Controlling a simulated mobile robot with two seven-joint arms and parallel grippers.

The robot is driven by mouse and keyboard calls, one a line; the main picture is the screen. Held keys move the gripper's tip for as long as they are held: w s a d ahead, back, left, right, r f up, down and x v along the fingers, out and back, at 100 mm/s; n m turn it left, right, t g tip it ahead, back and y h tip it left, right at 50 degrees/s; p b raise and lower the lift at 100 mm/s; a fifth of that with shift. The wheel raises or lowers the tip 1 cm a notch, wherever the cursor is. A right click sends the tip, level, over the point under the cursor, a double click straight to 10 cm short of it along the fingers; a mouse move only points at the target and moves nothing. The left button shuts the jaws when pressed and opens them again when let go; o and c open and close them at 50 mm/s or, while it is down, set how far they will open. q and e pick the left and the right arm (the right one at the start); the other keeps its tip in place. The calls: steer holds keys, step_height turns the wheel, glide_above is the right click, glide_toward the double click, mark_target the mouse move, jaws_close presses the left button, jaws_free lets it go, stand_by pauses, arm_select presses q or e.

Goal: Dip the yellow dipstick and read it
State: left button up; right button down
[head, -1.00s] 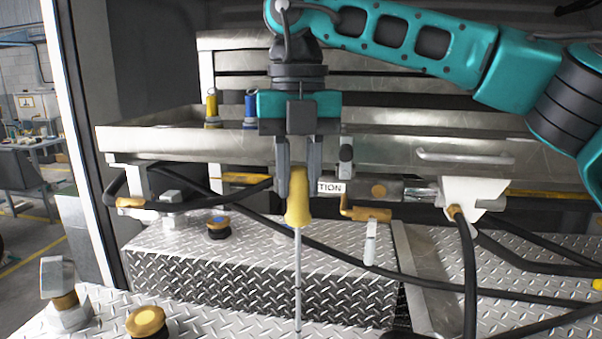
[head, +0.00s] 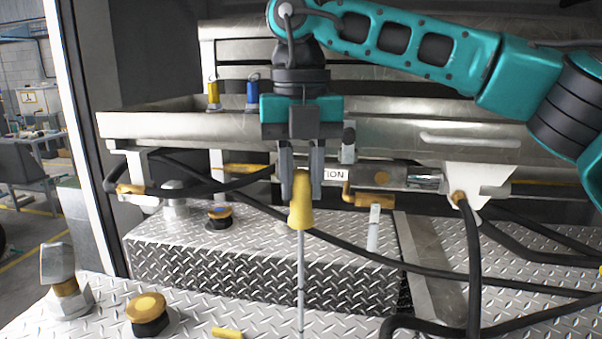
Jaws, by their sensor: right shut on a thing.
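My right gripper (head: 301,172) points straight down and is shut on the yellow handle of the dipstick (head: 301,212). The dipstick hangs upright, handle up, with its thin grey rod (head: 301,280) running down in front of the checkered metal deck. The rod's lower end is close to the bottom edge of the view, and I cannot tell whether it is in an opening. My left gripper is not in view.
A brass-topped cap (head: 147,307) and a large metal bolt-like fitting (head: 62,280) stand at the front left. A small yellow piece (head: 227,333) shows at the bottom edge. Black hoses (head: 470,270) cross the right side. A metal tray (head: 150,125) spans the back.

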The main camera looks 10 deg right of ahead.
mark_target(301, 219)
stand_by(0.4)
steer(key=shift+f, duration=0.1)
steer(key=shift+f+b, duration=0.95)
steer(key=shift+f, duration=0.7)
